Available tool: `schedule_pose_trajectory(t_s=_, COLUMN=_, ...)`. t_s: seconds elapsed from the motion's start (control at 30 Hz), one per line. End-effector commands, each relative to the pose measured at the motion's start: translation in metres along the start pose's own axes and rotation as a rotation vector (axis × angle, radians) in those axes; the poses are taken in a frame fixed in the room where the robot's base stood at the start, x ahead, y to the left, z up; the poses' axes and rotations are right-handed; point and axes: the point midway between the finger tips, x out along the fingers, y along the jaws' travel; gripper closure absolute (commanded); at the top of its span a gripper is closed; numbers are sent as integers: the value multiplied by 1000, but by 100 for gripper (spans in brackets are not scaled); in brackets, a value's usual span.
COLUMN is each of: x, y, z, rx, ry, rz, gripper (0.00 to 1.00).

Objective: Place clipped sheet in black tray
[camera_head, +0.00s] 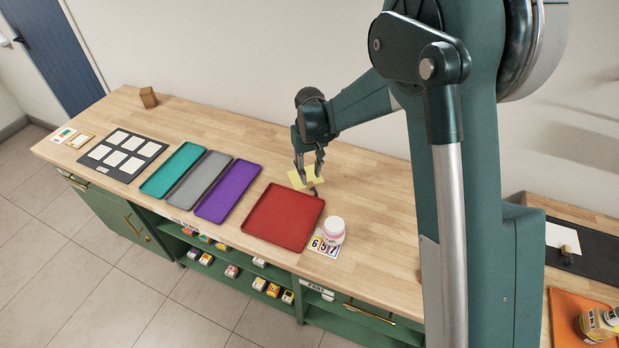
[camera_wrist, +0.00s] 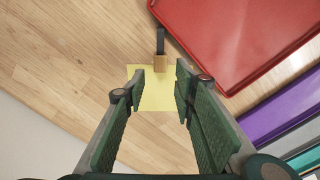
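The clipped sheet is a small yellow sheet (camera_head: 296,178) on the wooden counter behind the red tray, with a clip (camera_head: 315,191) at its edge. In the wrist view the yellow sheet (camera_wrist: 158,98) lies under my fingers, and its tan and dark clip (camera_wrist: 161,58) sits just ahead of the fingertips. My gripper (camera_head: 309,172) points down over the sheet. Its fingers (camera_wrist: 160,84) are apart with nothing gripped between them; their exact height is unclear. A black tray-like surface (camera_head: 598,268) at the far right bears a white sheet and a small knobbed object.
A red tray (camera_head: 283,217), purple tray (camera_head: 229,191), grey tray (camera_head: 199,179) and teal tray (camera_head: 173,170) line the counter. A dark board (camera_head: 121,179) holds white cards. A white jar (camera_head: 334,230) stands by number cards. An orange tray (camera_head: 566,318) is at lower right.

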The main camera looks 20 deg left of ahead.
Motion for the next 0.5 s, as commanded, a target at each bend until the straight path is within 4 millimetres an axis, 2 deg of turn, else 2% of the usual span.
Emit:
schedule_pose_trajectory(t_s=0.3, x=-53, y=0, z=0, rx=0, ry=0, rz=0, gripper=73)
schedule_pose_trajectory(t_s=0.5, x=-73, y=0, z=0, rx=0, ry=0, rz=0, gripper=73)
